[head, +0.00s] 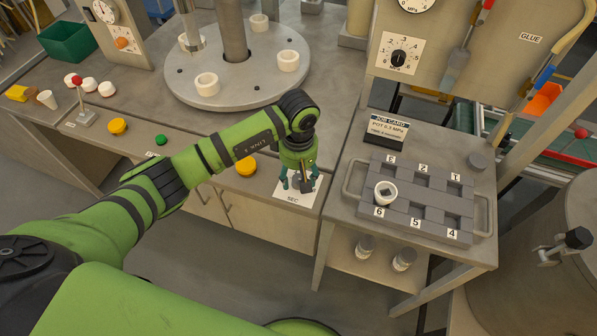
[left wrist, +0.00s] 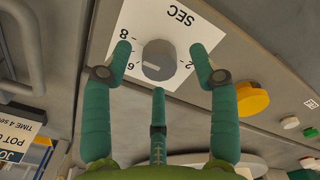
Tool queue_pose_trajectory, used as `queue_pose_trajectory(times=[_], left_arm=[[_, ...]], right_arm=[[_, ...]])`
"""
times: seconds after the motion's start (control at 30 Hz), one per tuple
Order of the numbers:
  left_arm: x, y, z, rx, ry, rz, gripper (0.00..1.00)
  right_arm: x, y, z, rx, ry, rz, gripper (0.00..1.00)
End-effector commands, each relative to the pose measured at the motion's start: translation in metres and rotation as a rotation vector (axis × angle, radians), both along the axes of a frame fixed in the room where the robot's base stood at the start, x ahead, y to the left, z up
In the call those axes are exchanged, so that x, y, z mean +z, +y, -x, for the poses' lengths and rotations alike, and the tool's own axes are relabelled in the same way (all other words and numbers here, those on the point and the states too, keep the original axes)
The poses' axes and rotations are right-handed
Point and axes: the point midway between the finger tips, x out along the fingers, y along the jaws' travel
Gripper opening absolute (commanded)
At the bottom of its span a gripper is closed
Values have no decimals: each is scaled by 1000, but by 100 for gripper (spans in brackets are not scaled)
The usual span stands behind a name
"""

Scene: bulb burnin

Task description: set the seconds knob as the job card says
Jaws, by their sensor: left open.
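The seconds knob (left wrist: 158,60) is a round grey dial on a white plate marked SEC (left wrist: 190,32). Its white pointer mark faces the side of the 6; the 8, 6 and 2 are readable, and the 4 is not visible. My left gripper (head: 300,180) is open over the knob, its green fingers spread around it, apparently without touching. In the head view the gripper partly hides the knob, and the SEC plate (head: 293,205) shows below it. The job card (head: 387,128) stands on the right-hand table; its time line reads 4 sec in the left wrist view (left wrist: 18,140).
A grey numbered tray (head: 432,185) with a white ring in it lies on the right-hand table. Yellow buttons (head: 117,126) and a green button (head: 161,140) line the bench front. A turntable (head: 238,80) with white rings stands behind. Another knob (head: 398,58) is on the upright panel.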

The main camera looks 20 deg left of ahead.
Motion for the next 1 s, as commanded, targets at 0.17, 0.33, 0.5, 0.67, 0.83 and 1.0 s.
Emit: queue_pose_trajectory(times=[0.17, 0.33, 0.5, 0.67, 0.83, 1.0], left_arm=[[-7, 0, 0, 1, -1, 1, 60], [-7, 0, 0, 0, -2, 1, 60], [-7, 0, 0, 0, -2, 1, 4], [-7, 0, 0, 1, -2, 1, 4], [-8, 0, 0, 16, -2, 0, 4], [-10, 0, 0, 78, -2, 0, 4]], right_arm=[[2, 1, 0, 1, 0, -1, 60], [2, 1, 0, 1, -1, -1, 60], [2, 2, 0, 0, 0, -3, 60], [2, 3, 0, 0, 0, -4, 60], [-1, 3, 0, 0, 0, -4, 60], [-9, 3, 0, 0, 0, -4, 60]])
